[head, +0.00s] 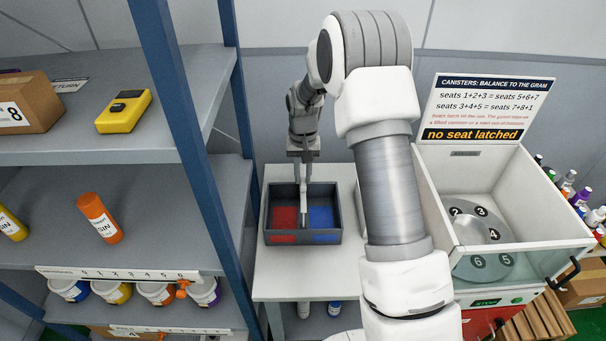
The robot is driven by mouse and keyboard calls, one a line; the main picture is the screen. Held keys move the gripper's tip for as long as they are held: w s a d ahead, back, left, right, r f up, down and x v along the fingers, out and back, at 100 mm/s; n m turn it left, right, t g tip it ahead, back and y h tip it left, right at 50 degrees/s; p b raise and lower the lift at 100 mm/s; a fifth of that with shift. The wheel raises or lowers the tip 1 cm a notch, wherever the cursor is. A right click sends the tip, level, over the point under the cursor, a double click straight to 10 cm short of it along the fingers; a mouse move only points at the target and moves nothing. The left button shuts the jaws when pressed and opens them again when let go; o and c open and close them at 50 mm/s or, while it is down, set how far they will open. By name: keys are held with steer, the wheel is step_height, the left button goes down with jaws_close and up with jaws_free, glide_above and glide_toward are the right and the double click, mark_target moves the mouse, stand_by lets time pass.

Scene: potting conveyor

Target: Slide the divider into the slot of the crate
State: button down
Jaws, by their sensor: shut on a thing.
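The crate (330,237) is a dark grey open box on a small pale table. Its floor is red on the left and blue on the right. My gripper (303,158) points down above the back part of the crate. It is shut on the divider (304,200), a thin grey plate seen nearly edge-on. The divider hangs upright between the red and blue halves, its lower part inside the crate's outline. I cannot tell whether its edges are in the slot or how far down it reaches.
A blue-posted shelf (180,110) with bottles, tubs and a yellow device stands at left. A white canister machine (440,205) with numbered seats stands at right. The pale table (280,285) has bare surface in front of the crate. My arm hides part of the table's right side.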

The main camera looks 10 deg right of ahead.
mark_target(303, 192)
steer(key=shift+f+b, duration=2.5)
steer(key=shift+f, duration=1.05)
steer(key=c, duration=0.7)
jaws_free()
steer(key=shift+r, duration=0.15)
steer(key=shift+r+b, duration=0.4)
steer(key=shift+r, duration=8.2)
